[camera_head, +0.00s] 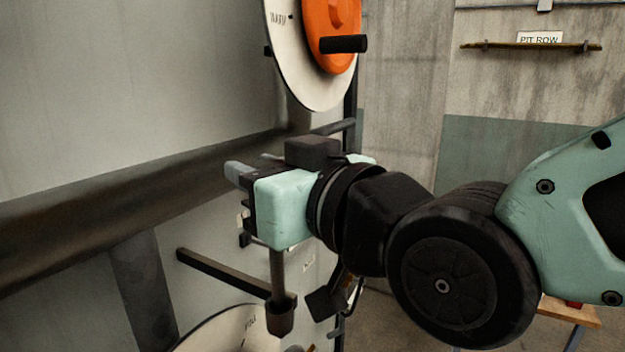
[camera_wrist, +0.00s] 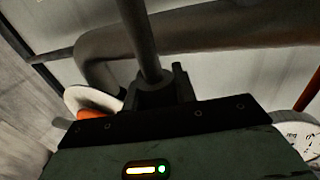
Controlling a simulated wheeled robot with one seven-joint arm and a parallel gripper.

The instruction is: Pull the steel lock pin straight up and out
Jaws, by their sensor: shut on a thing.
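The steel lock pin (camera_head: 277,268) is a grey upright rod below my gripper in the head view. Its lower end meets a dark cup-shaped socket (camera_head: 281,318) at the end of a bracket arm; whether it sits inside cannot be told. My gripper (camera_head: 243,188) has a mint-green body and hides the pin's top. In the wrist view the pin (camera_wrist: 138,35) runs as a dark rod from between the short black fingers of my gripper (camera_wrist: 160,90), which is shut on it.
A dark bracket bar (camera_head: 222,271) reaches out from the wall near the socket. A thick dark pipe (camera_head: 130,200) runs behind my gripper. Above is a white dial with an orange hub (camera_head: 330,35) and black handle. Another white dial (camera_head: 225,332) is below. A shelf (camera_head: 530,46) hangs far right.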

